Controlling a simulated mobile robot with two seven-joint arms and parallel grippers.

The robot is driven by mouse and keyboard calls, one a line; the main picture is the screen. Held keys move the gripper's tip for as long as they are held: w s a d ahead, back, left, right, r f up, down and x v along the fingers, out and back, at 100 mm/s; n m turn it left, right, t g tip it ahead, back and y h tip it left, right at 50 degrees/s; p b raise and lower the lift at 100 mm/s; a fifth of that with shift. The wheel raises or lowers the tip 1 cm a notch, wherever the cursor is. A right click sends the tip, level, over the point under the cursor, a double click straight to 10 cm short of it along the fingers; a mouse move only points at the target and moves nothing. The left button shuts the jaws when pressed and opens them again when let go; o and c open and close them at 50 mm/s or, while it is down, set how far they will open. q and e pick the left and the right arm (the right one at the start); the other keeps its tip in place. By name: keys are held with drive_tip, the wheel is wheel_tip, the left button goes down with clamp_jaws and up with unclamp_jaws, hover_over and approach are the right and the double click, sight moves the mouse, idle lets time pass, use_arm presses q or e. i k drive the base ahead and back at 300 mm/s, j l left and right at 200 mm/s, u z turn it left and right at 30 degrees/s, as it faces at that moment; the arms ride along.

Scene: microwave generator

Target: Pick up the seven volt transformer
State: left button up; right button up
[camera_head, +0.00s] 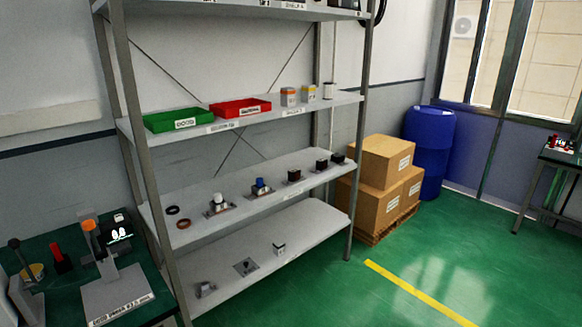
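Small components stand in a row on the rack's middle shelf (200,195). They include a white-topped one (217,201), a blue-topped one (260,187), a dark red block (294,175) and two black blocks (322,164) at the right. A black ring (172,210) and a brown ring (184,224) lie at the left end. The lower shelf holds a grey part (206,289), a flat dark part (246,266) and a small white-and-black block (279,248). Labels are too small to read, so I cannot tell which is the seven volt transformer. Neither gripper is in view.
Above are a green tray (179,120), a red tray (240,107) and small containers (288,96). A green-topped bench (60,290) with lever devices stands front left. Cardboard boxes (383,180) and a blue barrel (428,150) stand right of the rack. Green floor is free at front right.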

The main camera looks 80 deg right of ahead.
sight(321, 165)
drive_tip(key=l+z, duration=0.2)
drive_tip(key=z, duration=0.15)
drive_tip(key=k+l+z, duration=0.1)
drive_tip(key=z, duration=0.25)
drive_tip(key=l+z, duration=0.6)
drive_tip(key=l, duration=0.25)
drive_tip(key=i+l+z, duration=0.25)
drive_tip(key=l, duration=0.2)
drive_tip(key=l+z, duration=0.1)
drive_tip(key=l, duration=0.45)
drive_tip(key=i+l+z, duration=0.1)
drive_tip(key=l, duration=0.45)
drive_tip(key=i+l, duration=0.15)
drive_tip(key=l, duration=0.25)
drive_tip(key=i+l, duration=0.1)
drive_tip(key=l, duration=0.3)
drive_tip(key=i+l, duration=0.15)
drive_tip(key=l, duration=0.25)
drive_tip(key=i+l, duration=0.15)
drive_tip(key=l, duration=0.25)
